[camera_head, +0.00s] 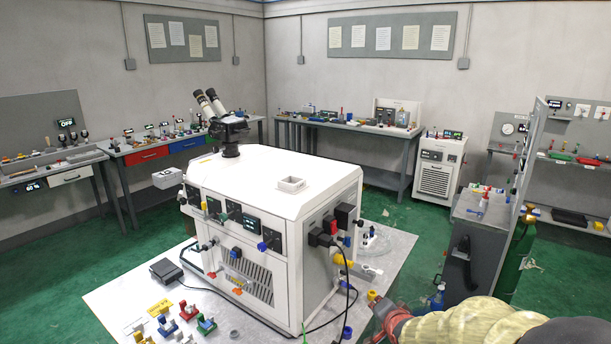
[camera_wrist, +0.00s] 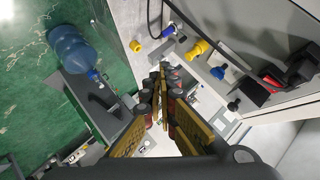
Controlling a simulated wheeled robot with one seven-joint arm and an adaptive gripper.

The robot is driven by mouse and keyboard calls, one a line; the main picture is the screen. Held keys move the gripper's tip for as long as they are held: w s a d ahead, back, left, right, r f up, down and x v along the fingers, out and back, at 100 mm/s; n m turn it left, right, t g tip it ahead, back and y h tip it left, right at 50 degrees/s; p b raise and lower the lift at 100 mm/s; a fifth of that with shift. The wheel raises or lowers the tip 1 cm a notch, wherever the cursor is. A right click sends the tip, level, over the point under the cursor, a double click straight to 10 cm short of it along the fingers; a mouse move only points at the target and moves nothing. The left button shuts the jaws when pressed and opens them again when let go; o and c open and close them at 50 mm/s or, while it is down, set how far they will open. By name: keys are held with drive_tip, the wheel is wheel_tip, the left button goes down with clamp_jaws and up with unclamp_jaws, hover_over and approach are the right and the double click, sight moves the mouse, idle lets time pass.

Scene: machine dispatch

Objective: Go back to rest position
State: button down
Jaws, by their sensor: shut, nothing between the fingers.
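My gripper (camera_wrist: 163,75) shows in the wrist view with its dark and yellow fingers shut together and nothing held between them. It is in front of the side of the white machine, close to the yellow and blue fittings there. I cannot tell whether it touches any of them. In the head view my arm comes in from the lower right corner, near the right side of the machine. The white machine (camera_head: 278,188) stands on a light table (camera_head: 118,293) in the middle.
Yellow fittings (camera_wrist: 197,48) and a black cable lie near the fingers. A blue container (camera_wrist: 75,48) is at upper left in the wrist view. A grey cabinet (camera_head: 470,240) and a green cylinder (camera_head: 518,255) stand at right. Green floor is open behind the table.

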drive_tip(key=s+r+n+g, duration=0.3)
drive_tip(key=s+n+g, duration=0.45)
drive_tip(key=s, duration=1.65)
drive_tip(key=s+a+r+n+t, duration=0.1)
drive_tip(key=s+a+r+n, duration=0.1)
drive_tip(key=s+r, duration=0.8)
drive_tip(key=s+a, duration=0.1)
drive_tip(key=s, duration=0.2)
drive_tip(key=shift+s+r, duration=0.2)
drive_tip(key=shift+s, duration=0.15)
